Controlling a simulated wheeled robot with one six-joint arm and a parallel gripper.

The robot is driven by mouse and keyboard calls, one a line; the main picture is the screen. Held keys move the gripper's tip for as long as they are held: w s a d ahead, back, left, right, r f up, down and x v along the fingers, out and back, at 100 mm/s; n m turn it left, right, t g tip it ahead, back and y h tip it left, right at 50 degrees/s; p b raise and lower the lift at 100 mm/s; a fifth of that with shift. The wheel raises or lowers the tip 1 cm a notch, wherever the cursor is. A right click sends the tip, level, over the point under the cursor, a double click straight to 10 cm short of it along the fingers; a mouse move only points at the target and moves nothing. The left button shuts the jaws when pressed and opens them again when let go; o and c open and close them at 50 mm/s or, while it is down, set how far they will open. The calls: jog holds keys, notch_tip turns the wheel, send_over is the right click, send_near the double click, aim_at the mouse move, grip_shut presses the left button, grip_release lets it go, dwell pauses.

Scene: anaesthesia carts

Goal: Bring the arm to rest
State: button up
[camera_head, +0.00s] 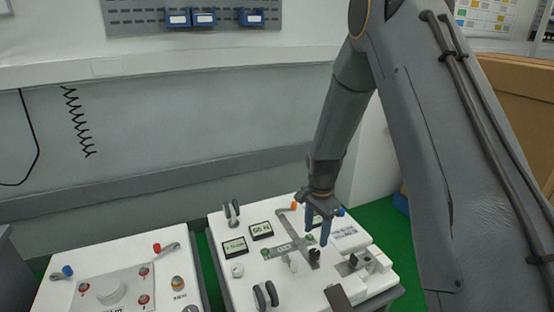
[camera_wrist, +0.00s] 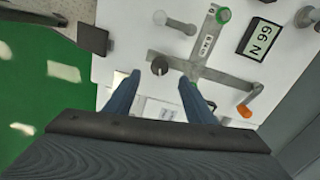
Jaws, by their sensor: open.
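My gripper (camera_head: 318,228) has two blue fingers and points down over the right white cart panel (camera_head: 225,292). In the wrist view my gripper (camera_wrist: 158,80) is open, with its fingertips apart and nothing held between them. A dark round knob (camera_wrist: 160,66) shows just beyond the gap between the fingertips; it also shows in the head view (camera_head: 314,255), just below the fingers. I cannot tell whether the fingers touch anything. My arm reaches in from the right of the head view and bends down to the panel.
A grey cross-shaped bracket (camera_wrist: 207,50), a display (camera_wrist: 262,38) and an orange-tipped lever (camera_wrist: 244,110) lie close by. A second white panel (camera_head: 60,292) with red knobs stands at left. A wall (camera_head: 200,130) is behind, and green floor (camera_wrist: 40,110) lies beside the cart.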

jog(key=s+r+n, duration=0.6)
jog(key=s+r, duration=0.1)
jog(key=s, duration=0.5)
jog(key=s+r+n, duration=0.6)
jog(key=s+r, duration=0.2)
jog(key=s, duration=0.5)
jog(key=shift+d+n, duration=0.3)
jog(key=shift+d, duration=0.05)
jog(key=n, duration=1)
send_near(315, 251)
jog(key=shift+s+a+f, duration=0.1)
jog(key=shift+s+f, duration=0.15)
jog(key=shift+w+f, duration=0.15)
jog(key=shift+f, duration=3.9)
jog(key=shift+c, duration=0.4)
